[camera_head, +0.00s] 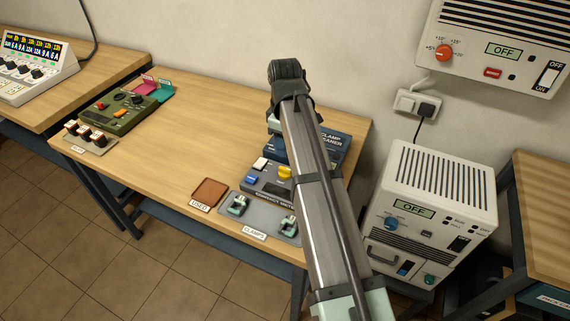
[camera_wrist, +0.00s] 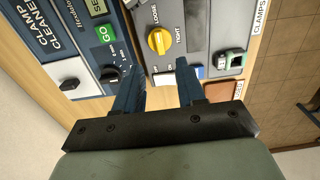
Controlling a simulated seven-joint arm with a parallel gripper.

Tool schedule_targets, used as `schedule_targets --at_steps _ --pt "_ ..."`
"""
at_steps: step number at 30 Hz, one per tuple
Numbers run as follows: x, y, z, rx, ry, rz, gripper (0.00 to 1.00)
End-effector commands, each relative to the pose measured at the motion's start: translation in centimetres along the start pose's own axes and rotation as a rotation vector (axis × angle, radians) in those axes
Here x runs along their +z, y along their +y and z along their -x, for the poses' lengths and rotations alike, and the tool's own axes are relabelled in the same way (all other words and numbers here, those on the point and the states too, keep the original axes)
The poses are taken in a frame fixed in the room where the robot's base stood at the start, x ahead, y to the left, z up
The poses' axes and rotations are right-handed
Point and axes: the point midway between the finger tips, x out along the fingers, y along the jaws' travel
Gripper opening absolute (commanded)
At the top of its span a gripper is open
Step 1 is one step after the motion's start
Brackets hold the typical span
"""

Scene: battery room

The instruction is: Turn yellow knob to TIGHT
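The yellow knob (camera_wrist: 159,40) is on a grey panel (camera_wrist: 205,30) in the wrist view, with the labels LOOSE and TIGHT beside it. Which label it points to is hard to tell. In the head view the yellow knob (camera_head: 285,173) shows just left of my arm. My gripper (camera_wrist: 158,68) is open and empty in the wrist view. Its two dark blue fingers are apart, with their tips short of the knob in the picture. In the head view my fingers are hidden behind the arm.
Beside the knob's panel stands the blue clamp cleaner (camera_wrist: 85,45), with a green GO button (camera_wrist: 106,34). A tray of clamps (camera_head: 262,222) and a brown USED tray (camera_head: 209,192) lie at the table's front. The table's middle (camera_head: 205,140) is clear.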

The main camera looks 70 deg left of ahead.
Motion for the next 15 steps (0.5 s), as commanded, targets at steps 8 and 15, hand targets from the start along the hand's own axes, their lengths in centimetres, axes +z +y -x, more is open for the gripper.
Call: schedule_targets --at_steps 8,15 --pt "0.1 -0.1 -4.8 -0.001 -0.001 0.0 0.39" --pt "0.0 0.0 -7.7 0.0 0.0 0.0 0.39"
